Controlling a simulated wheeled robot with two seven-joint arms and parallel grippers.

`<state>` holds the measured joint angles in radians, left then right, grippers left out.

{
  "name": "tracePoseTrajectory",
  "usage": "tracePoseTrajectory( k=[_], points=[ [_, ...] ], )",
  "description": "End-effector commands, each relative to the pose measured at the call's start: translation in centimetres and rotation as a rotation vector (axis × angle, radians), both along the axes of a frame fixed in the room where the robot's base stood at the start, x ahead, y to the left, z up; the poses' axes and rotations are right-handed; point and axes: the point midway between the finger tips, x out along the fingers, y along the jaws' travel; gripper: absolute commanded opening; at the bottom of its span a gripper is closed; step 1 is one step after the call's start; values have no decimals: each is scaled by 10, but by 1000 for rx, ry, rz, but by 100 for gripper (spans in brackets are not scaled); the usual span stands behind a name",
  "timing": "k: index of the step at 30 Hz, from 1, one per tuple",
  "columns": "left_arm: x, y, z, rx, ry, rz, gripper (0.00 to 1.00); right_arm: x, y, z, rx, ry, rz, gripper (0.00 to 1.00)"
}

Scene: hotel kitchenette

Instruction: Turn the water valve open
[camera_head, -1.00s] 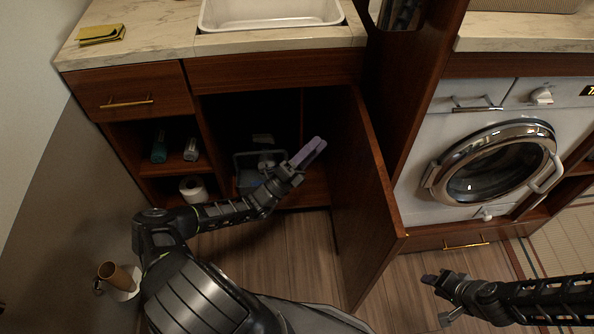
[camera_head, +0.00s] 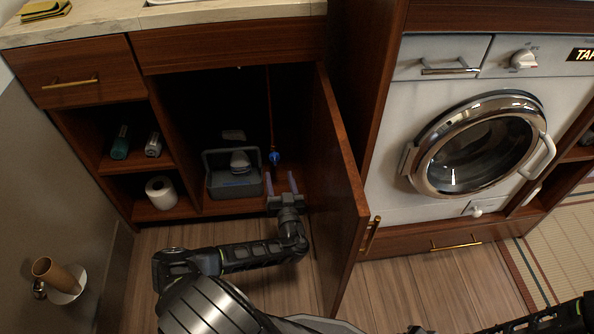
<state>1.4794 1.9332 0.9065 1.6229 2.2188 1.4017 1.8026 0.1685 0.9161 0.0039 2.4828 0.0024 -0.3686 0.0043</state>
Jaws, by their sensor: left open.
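The water valve (camera_head: 274,157) is a small blue handle at the lower end of a thin reddish pipe (camera_head: 269,105), inside the dark open cabinet under the sink. My left gripper (camera_head: 281,183) is at the cabinet's mouth, just below the valve in the picture. Its two fingers point up and inward, apart, with nothing between them. The fingers do not appear to touch the valve. Only part of my right arm shows at the bottom right, and its gripper is not clearly in the picture.
The cabinet door (camera_head: 343,200) stands open just right of my left gripper. A grey caddy (camera_head: 234,187) with items sits left of the valve. Shelves further left hold bottles and a paper roll (camera_head: 161,193). A washing machine (camera_head: 390,170) stands to the right.

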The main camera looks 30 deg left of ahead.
Motion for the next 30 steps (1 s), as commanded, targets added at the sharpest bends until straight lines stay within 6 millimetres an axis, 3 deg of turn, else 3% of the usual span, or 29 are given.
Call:
tracePoseTrajectory(
  k=[14,30],
  points=[
    [3,3,-5,-9,11,0,55,0,1,-4,0,0,0,36],
    [51,50,-5,-7,10,-4,55,5,2,-36,-3,-14,-7,36]
  ],
)
